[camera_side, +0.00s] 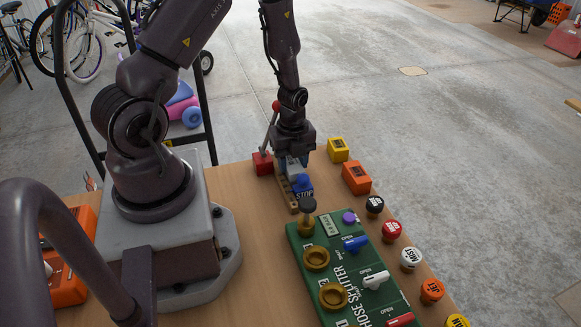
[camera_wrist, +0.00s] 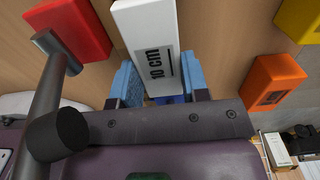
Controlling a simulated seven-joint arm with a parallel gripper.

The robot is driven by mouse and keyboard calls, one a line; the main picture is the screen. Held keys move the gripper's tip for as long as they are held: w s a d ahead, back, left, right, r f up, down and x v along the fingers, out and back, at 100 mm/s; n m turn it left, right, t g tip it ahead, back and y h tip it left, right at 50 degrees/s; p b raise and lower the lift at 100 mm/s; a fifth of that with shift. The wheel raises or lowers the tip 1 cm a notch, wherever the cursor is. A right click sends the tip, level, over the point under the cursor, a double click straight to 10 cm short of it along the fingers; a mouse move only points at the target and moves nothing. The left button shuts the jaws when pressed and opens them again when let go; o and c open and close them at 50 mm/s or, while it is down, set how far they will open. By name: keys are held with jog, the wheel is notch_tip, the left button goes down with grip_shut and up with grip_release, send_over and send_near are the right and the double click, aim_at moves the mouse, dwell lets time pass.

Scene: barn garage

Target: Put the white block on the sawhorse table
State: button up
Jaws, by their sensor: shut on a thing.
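The white block (camera_wrist: 148,38), marked "10 cm", sits between the blue fingertip pads of my gripper (camera_wrist: 160,82) in the wrist view. The gripper is shut on it. In the side view my gripper (camera_side: 293,165) points down over the far part of a wood-topped table (camera_side: 262,232); the block is mostly hidden there by the fingers. I cannot tell whether the block touches the tabletop. The table's legs are not in view, so I cannot confirm sawhorses.
Yellow (camera_side: 338,149) and orange (camera_side: 356,177) blocks sit right. A green hose-splitter board (camera_side: 330,262) and several round knobs lie nearer.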

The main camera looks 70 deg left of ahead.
jog(key=shift+r, duration=3.4)
jog(key=shift+w+d+r, duration=0.1)
jog(key=shift+d+r, duration=0.1)
jog(key=shift+d, duration=0.05)
jog(key=s+d+r, duration=0.6)
jog(key=s+d, duration=0.1)
send_near(294, 164)
jog(key=w+d, duration=0.1)
jog(key=d, duration=0.2)
jog(key=w+f, duration=0.2)
jog(key=w+a+f, duration=0.1)
jog(key=w+f, duration=0.1)
jog(key=f, duration=0.1)
jog(key=shift+w, duration=0.1)
jog(key=shift+w+a+f, duration=0.15)
jog(key=shift+f, duration=0.05)
jog(key=shift+w+a+f, duration=0.1)
jog(key=shift+w+f, duration=0.05)
jog(key=shift+f, duration=0.8)
jog(key=shift+w+f, duration=0.1)
jog(key=shift+f, duration=0.85)
